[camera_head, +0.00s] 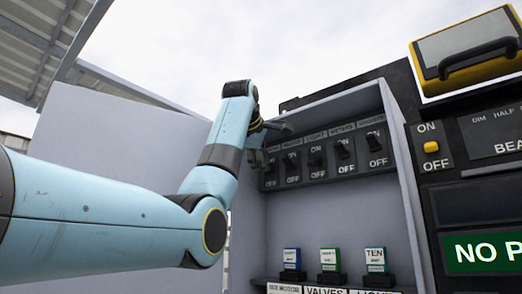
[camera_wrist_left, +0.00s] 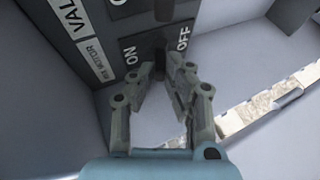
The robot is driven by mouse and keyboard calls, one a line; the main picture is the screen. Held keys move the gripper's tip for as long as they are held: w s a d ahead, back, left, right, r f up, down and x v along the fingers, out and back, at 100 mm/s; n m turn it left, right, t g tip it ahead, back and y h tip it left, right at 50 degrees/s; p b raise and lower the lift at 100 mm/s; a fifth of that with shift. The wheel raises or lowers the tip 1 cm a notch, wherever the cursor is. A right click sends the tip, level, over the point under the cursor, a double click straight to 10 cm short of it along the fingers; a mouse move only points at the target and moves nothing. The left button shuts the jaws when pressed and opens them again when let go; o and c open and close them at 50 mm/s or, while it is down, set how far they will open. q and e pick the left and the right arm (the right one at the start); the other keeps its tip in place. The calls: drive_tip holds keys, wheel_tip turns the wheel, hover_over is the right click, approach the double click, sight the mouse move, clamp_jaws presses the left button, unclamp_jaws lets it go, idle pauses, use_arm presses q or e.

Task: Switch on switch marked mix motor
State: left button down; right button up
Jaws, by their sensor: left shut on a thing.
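The switch marked mix motor (camera_wrist_left: 159,58) is a dark lever on a black plate, between the words ON and OFF in the left wrist view. Its white label (camera_wrist_left: 99,59) reads like "MIX MOTOR". My left gripper (camera_wrist_left: 164,74) is shut on this lever, with a finger on each side. In the head view my left gripper (camera_head: 262,156) is at the leftmost plate of the switch row (camera_head: 316,160) and hides most of that plate's upper part. Which way the lever is thrown is hard to tell. My right gripper is not in view.
The grey cabinet wall (camera_head: 296,215) surrounds the switches. Several small coloured blocks (camera_head: 330,258) stand on black bases on a low ledge with labels. To the right are a yellow switch (camera_head: 431,147), a yellow-framed case (camera_head: 465,52) and a green sign (camera_head: 483,252).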

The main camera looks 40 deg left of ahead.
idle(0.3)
use_arm(q)
drive_tip(key=c, duration=1.4)
unclamp_jaws()
drive_tip(key=shift+w, duration=0.1)
drive_tip(key=shift+o, duration=0.2)
drive_tip(key=v, duration=1.2)
